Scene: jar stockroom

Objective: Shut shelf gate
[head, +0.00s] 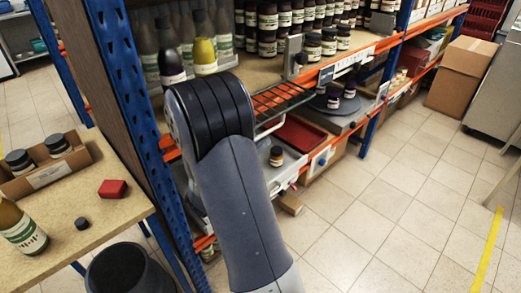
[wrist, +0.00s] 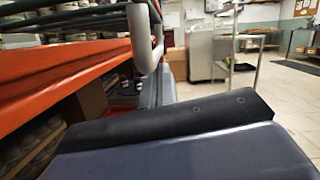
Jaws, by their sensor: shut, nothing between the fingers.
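The shelf gate (head: 287,112) is a frame of dark bars with a pale handle (head: 266,131). It stands out from the orange-edged shelf, open, just right of my arm in the head view. In the wrist view the gate's dark bars (wrist: 70,20) cross the upper left, and its grey handle (wrist: 142,42) hangs down near the top middle. My gripper (wrist: 158,86) is shut and empty, just below the handle in that view. I cannot tell whether they touch.
The orange shelf edge (wrist: 60,78) runs close on the left in the wrist view. Jars stand on the shelf above, and a small jar (head: 277,156) stands below the gate. A cardboard box (head: 462,75) stands far right.

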